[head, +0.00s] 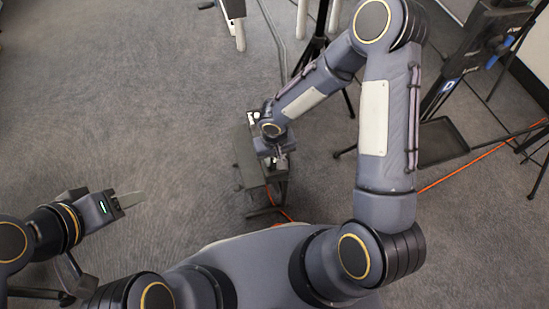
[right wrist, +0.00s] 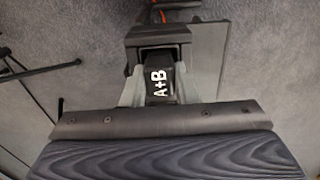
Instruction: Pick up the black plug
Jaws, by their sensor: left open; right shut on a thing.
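The black plug (right wrist: 157,84), marked "A+B" in white, sits between the two pale fingers of my right gripper (right wrist: 160,78) in the right wrist view. The right gripper is shut on it. The plug's far end meets a black block (right wrist: 158,36); I cannot tell whether it is still seated there. In the head view my right gripper (head: 276,160) is over a dark narrow stand (head: 246,165), and the plug is too small to make out. My left gripper (head: 128,202) is open and empty above the carpet at the lower left.
An orange cable (head: 450,174) runs over the carpet at the right. Black stand legs and a dark tray (head: 441,143) stand on the right. White-legged furniture (head: 240,35) is at the top. The carpet at the left is clear.

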